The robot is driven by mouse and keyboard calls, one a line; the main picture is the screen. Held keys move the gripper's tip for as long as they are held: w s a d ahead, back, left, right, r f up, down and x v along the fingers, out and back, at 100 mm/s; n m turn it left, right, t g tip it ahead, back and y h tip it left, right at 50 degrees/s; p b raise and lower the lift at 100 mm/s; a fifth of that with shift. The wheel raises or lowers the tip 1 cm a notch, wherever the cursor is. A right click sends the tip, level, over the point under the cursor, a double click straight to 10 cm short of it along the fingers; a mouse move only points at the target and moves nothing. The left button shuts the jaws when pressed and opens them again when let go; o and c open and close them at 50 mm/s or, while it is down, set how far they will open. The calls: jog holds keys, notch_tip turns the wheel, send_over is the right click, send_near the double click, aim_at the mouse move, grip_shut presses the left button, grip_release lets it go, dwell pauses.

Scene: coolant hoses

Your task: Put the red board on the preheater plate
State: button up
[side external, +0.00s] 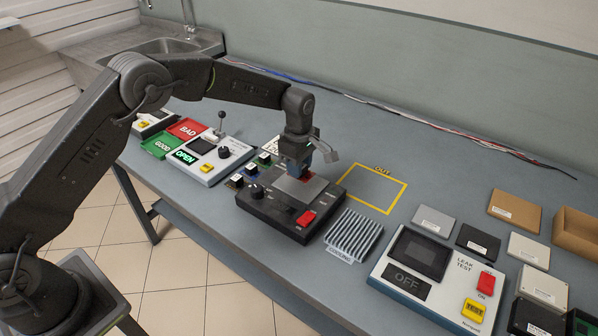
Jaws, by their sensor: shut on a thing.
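The preheater is a dark box with a pale grey plate (313,191) on top, a black knob at its left and a red switch at its front. My gripper (301,173) points down over the back part of the plate. The fingers hide most of the board. I cannot tell whether the board touches the plate or is held just above it.
Small boards (250,170) stand in a row just left of the preheater. A finned heat sink (354,236) is close at its right. Behind lies an empty yellow OUT outline (393,209). A leak tester (430,278) stands to the right, a control box (207,156) to the left.

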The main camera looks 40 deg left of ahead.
jog(key=shift+f, duration=1.2)
jog(key=shift+f, duration=0.15)
jog(key=o, duration=0.9)
notch_tip(320, 180, up, 12)
jog(key=shift+r, duration=0.25)
